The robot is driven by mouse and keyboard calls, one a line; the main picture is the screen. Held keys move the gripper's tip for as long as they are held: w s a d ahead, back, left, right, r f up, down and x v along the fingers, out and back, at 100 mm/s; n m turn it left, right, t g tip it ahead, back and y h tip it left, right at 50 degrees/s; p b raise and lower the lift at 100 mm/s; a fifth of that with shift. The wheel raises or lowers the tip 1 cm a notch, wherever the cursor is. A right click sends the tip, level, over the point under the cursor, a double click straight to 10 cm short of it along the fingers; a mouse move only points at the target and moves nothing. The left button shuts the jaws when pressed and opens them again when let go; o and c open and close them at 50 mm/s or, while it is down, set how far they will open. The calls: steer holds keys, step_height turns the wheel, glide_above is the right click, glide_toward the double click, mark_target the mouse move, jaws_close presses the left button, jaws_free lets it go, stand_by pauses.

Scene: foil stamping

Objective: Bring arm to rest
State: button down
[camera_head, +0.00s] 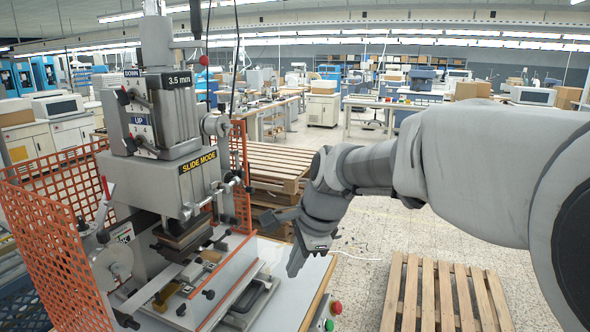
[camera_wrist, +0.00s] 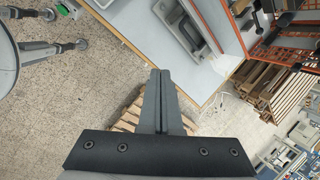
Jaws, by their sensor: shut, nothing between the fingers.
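My gripper (camera_head: 297,262) hangs at the end of my arm in the head view, pointing down beside the right edge of the press table. In the wrist view its two fingers (camera_wrist: 161,75) lie together, shut, with nothing between them. The foil stamping press (camera_head: 170,130) stands on the left, with a "SLIDE MODE" label on its head. Its table (camera_head: 290,285) also shows in the wrist view (camera_wrist: 135,17), near the fingertips. My gripper appears apart from the press; the exact gap to the table edge is hard to tell.
An orange mesh guard (camera_head: 55,255) surrounds the press's left and back. Stacked pallets (camera_head: 275,165) stand behind the table. Another pallet (camera_head: 445,295) lies on the floor at the right, below my arm. Red and green buttons (camera_head: 333,308) sit at the table's front corner. Open floor lies beyond.

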steer(key=s+d+n+t+h, duration=0.1)
steer(key=s+d+n, duration=0.6)
steer(key=s, duration=0.3)
steer(key=s+d+n+t+h, duration=0.1)
steer(key=s+d+n+h, duration=0.1)
steer(key=s+d+n, duration=0.5)
steer(key=s, duration=0.3)
steer(key=shift+d+r+b, duration=0.15)
steer(key=shift+r+b, duration=0.05)
steer(key=shift+b, duration=0.2)
